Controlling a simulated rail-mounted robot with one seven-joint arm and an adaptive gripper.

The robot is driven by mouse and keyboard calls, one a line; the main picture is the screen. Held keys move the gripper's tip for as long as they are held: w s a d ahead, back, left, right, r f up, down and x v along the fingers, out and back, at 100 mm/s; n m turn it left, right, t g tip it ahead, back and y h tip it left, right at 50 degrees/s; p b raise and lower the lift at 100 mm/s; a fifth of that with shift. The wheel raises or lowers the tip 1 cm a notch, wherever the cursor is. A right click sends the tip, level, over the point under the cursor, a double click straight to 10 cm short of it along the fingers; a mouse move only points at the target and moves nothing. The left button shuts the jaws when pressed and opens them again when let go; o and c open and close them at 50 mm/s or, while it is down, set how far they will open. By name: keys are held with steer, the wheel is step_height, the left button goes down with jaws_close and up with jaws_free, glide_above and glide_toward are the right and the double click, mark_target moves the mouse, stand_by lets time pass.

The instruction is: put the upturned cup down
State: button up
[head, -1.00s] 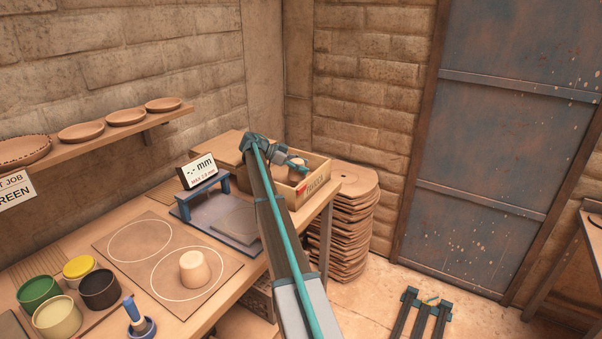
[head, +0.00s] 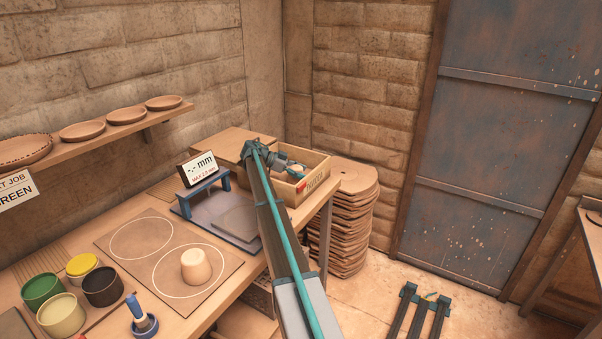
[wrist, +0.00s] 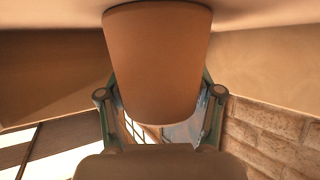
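In the wrist view a brown tapered cup (wrist: 158,60) fills the upper middle, its narrower end toward the bottom of the picture. The fingers of my gripper (wrist: 160,105) lie against both of its sides. In the head view my gripper (head: 291,168) is over or in the open wooden box (head: 312,181) at the bench's far end. The arm partly hides the cup there, and its height over the box floor cannot be told. Another pale cup (head: 196,265) stands upside down in the right white circle of the board (head: 160,258).
A blue-framed press (head: 205,195) with a display (head: 197,168) stands left of my arm. Several paint pots (head: 102,285) and a blue-handled tool (head: 139,315) are at the near left. Stacked discs (head: 345,215) stand beside the bench. The left circle (head: 141,238) is empty.

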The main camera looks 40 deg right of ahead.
mark_target(292, 167)
steer(key=shift+o, duration=1.2)
steer(key=shift+r, duration=0.2)
steer(key=shift+w+a, duration=0.15)
steer(key=shift+a, duration=0.05)
steer(key=b+v, duration=0.1)
steer(key=v, duration=0.6)
steer(key=shift+b, duration=0.3)
